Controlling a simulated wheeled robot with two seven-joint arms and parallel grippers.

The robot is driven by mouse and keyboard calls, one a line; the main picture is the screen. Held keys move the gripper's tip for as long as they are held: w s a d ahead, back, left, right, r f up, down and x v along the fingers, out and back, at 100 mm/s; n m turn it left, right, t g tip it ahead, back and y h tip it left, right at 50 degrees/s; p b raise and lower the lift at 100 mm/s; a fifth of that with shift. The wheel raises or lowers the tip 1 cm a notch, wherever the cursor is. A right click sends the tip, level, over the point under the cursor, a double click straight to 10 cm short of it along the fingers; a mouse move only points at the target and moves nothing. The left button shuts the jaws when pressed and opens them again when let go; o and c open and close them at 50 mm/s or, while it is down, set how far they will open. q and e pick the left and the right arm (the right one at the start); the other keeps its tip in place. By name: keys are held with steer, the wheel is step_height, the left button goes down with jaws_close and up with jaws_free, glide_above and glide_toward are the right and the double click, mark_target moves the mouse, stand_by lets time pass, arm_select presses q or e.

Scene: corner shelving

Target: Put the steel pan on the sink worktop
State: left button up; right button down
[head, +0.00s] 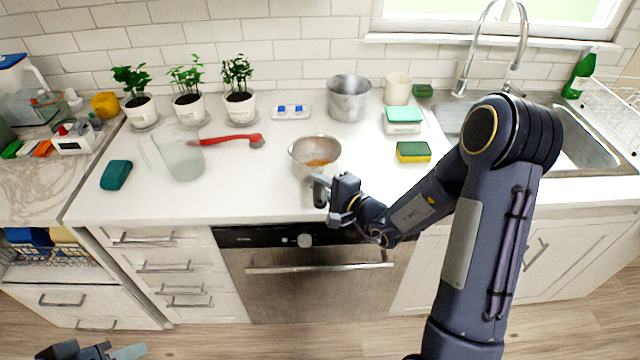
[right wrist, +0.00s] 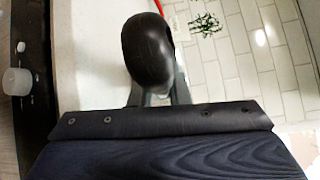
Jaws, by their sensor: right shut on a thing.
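The steel pan (head: 301,152) is a small round metal vessel with something orange inside. It is at the front of the white worktop (head: 250,190), above the dishwasher; I cannot tell whether it touches the surface. My right gripper (head: 328,190) is at the pan's near side, shut on its handle, and partly hides it. In the right wrist view a dark rounded handle (right wrist: 148,50) sits between my fingers. The sink (head: 592,140) is at the right, partly behind my right arm. My left gripper (head: 98,352) is low at the bottom left, cut off by the frame, clear of the worktop.
A larger steel pot (head: 349,98), a cream mug (head: 398,87), a teal-lidded box (head: 403,119) and a yellow-green sponge (head: 413,152) stand right of centre. A green bottle (head: 580,73) is beyond the sink.

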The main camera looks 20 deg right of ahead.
steer(key=c, duration=1.4)
jaws_free()
steer(key=shift+o, duration=0.2)
steer(key=shift+r+p, duration=0.2)
steer(key=shift+p, duration=0.15)
steer(key=b+v, duration=0.3)
steer(key=v, duration=0.9)
steer(key=s+a+r+n+g+y, duration=0.65)
steer(key=s+a+n, duration=0.25)
steer(key=s+a, duration=0.15)
steer(key=s+f+n+g+h, duration=0.1)
steer(key=s+n+g+h, duration=0.25)
steer(key=s, duration=0.35)
steer(key=s+d+f+n+t+h, duration=0.1)
steer(key=s+d+h, duration=0.1)
steer(key=d+h, duration=0.4)
steer(key=shift+s+d+f+n, duration=0.3)
steer(key=shift+n, duration=0.05)
